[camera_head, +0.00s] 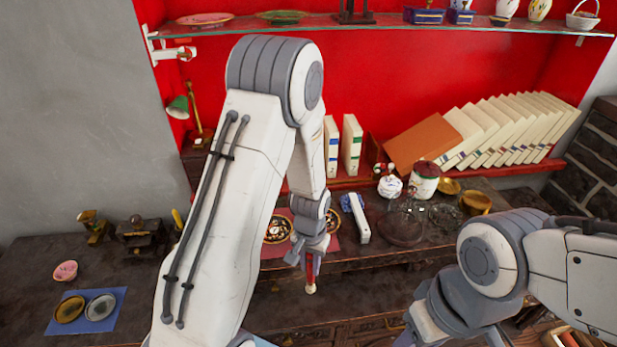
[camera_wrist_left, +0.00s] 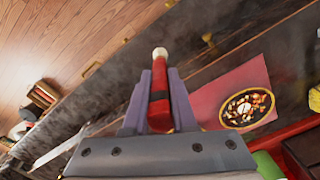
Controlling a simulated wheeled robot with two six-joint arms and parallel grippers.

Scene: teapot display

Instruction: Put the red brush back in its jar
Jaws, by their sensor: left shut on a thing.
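My left gripper (camera_head: 309,262) is shut on the red brush (camera_head: 311,271), whose pale tip points down in front of the table's front edge. In the left wrist view the brush (camera_wrist_left: 160,92) sits between the two grey fingers of the gripper (camera_wrist_left: 158,105), with its whitish end outward. A white jar with a dark red top (camera_head: 425,183) stands on the table to the right of the gripper, apart from it. A small round white pot (camera_head: 390,187) stands beside it. I cannot tell which vessel is the brush's jar. My right gripper's fingers do not show.
A white box-like object (camera_head: 359,222), glass vessels (camera_head: 403,225) and brass bowls (camera_head: 475,202) stand on the table near the jar. A patterned round dish (camera_wrist_left: 247,107) lies on a red mat (camera_wrist_left: 205,105). Books (camera_head: 351,145) stand behind. A glass shelf (camera_head: 370,24) hangs above.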

